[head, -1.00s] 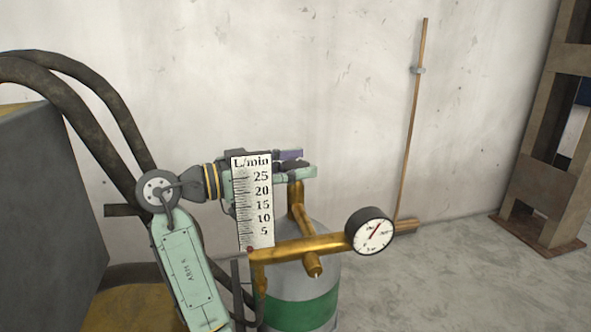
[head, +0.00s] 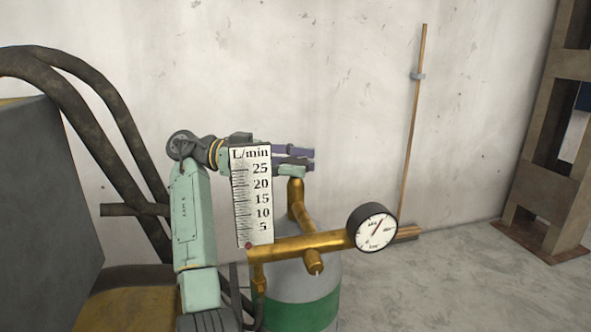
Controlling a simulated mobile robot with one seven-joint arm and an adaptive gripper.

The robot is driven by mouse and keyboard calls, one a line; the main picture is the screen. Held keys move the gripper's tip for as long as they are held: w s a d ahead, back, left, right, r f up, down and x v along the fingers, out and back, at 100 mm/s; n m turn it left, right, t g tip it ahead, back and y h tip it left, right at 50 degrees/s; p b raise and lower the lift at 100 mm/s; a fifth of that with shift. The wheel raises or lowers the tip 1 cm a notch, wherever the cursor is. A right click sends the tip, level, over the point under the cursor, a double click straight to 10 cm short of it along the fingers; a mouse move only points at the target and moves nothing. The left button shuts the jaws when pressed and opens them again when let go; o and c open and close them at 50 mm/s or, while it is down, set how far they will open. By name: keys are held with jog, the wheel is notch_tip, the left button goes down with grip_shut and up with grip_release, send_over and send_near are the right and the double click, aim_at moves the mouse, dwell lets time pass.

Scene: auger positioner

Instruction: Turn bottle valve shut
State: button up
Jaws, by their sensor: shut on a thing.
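The grey gas bottle with a green band (head: 303,312) stands on the floor near the wall. A brass stem (head: 296,200) rises from it, and its top end meets my gripper. My gripper (head: 308,160) is at the stem's top, its fingers pointing right, shut on the bottle valve. The valve is mostly hidden by the fingers, so its turn position cannot be told. The white L/min flow scale (head: 252,200) stands in front of my wrist and hides part of it. A red ball (head: 249,245) sits at the scale's bottom.
A round pressure gauge (head: 372,228) sits on the right end of the horizontal brass pipe (head: 295,246). A thin rod (head: 413,140) leans by the wall. A rusty frame (head: 545,150) stands at the right. The floor between is clear.

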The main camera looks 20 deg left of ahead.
aim_at(295, 159)
jog(key=shift+g, duration=0.3)
jog(key=o, duration=1.1)
notch_tip(295, 159, up, 10)
dwell(0.4)
